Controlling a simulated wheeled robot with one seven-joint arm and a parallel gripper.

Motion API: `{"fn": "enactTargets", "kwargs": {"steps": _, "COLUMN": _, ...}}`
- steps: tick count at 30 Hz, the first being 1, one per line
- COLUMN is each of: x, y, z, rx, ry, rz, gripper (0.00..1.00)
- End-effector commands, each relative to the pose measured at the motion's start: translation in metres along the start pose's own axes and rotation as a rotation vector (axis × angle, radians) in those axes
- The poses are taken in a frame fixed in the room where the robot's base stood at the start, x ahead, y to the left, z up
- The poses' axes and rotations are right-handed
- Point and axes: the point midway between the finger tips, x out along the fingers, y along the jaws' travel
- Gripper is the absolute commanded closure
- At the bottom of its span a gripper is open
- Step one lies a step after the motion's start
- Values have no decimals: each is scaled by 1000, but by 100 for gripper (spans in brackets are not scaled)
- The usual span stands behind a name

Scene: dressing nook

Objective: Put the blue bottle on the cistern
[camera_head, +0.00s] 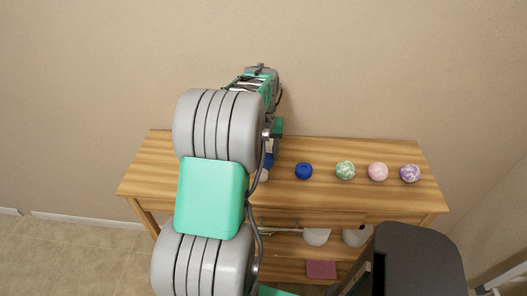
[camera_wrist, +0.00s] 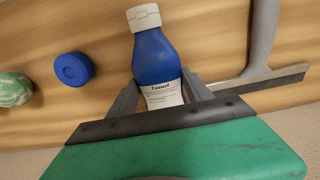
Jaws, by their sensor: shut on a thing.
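The blue bottle (camera_wrist: 155,58) with a white cap and a white label stands out between my fingers in the wrist view. My gripper (camera_wrist: 160,92) is shut on its lower, labelled part. In the head view only a bit of the blue bottle (camera_head: 269,160) shows beside my arm, over the wooden table. My arm hides most of the gripper there. Whether the bottle touches the tabletop, I cannot tell. No cistern is seen in either view.
The wooden table (camera_head: 395,200) stands against a beige wall. On it are a round blue object (camera_head: 304,171), a green marbled ball (camera_head: 345,170), a pink ball (camera_head: 378,172) and a purple one (camera_head: 410,173). A grey squeegee-like tool (camera_wrist: 262,65) lies right of the bottle.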

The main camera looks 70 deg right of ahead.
Motion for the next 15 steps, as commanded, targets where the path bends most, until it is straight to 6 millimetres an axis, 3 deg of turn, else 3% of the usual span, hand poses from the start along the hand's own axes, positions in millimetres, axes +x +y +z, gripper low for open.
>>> {"fn": "enactTargets", "kwargs": {"steps": 11, "x": 10, "y": 0, "z": 0, "rx": 0, "ry": 3, "rz": 0, "gripper": 96}}
{"fn": "enactTargets", "kwargs": {"steps": 12, "x": 10, "y": 0, "z": 0, "rx": 0, "ry": 2, "rz": 0, "gripper": 40}}
{"fn": "enactTargets", "kwargs": {"steps": 15, "x": 9, "y": 0, "z": 0, "rx": 0, "ry": 2, "rz": 0, "gripper": 32}}
